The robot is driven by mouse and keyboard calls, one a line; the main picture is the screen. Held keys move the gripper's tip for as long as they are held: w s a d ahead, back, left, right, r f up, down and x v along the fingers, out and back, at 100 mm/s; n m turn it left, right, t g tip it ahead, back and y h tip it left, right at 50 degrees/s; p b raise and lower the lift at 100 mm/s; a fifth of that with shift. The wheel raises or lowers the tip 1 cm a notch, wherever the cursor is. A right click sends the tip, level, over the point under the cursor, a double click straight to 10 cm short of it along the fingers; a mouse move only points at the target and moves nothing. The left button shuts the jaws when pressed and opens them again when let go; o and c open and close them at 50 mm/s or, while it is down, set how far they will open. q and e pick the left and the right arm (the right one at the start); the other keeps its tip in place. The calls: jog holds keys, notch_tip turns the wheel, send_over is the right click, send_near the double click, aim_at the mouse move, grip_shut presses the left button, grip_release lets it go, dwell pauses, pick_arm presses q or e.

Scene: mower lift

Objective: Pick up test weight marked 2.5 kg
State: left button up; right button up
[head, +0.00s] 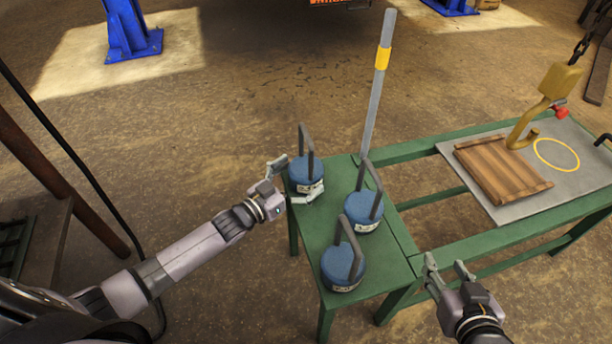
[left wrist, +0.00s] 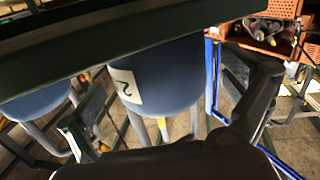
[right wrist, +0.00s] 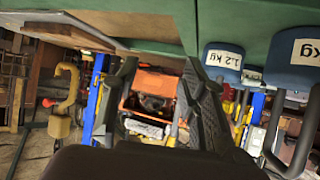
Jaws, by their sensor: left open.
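Three blue round weights with dark loop handles and white labels stand on the green bench: a far left one (head: 305,172), a middle one (head: 362,213) and a near one (head: 341,266). My left gripper (head: 293,181) is open at the far left weight, its fingers to either side of the blue body. In the left wrist view that weight (left wrist: 178,72) shows between the fingers, its label only partly readable, with a "2". In the right wrist view one weight (right wrist: 223,73) reads 1.2 kg; another (right wrist: 284,77) shows only "kg". My right gripper (head: 449,270) is open and empty beside the bench.
A grey post with a yellow band (head: 376,90) rises behind the weights. At the right, a wooden board (head: 500,168) lies on a grey sheet (head: 470,195) under a yellow hook (head: 530,122) on a chain. Blue lift posts (head: 128,30) stand at the back.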

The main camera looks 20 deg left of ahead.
pick_arm(q)
jog(key=shift+x, duration=0.85)
pick_arm(e)
jog(key=shift+w+a+r+t+y, duration=0.2)
jog(key=shift+w+r+t, duration=0.15)
jog(key=shift+r, duration=0.15)
jog(key=shift+w+a+r+t+y, duration=0.1)
jog(key=shift+w+a+r+t, duration=0.05)
jog(key=shift+w+r+t, duration=0.3)
pick_arm(q)
jog(key=shift+c, duration=0.4)
pick_arm(e)
jog(key=shift+s, duration=0.1)
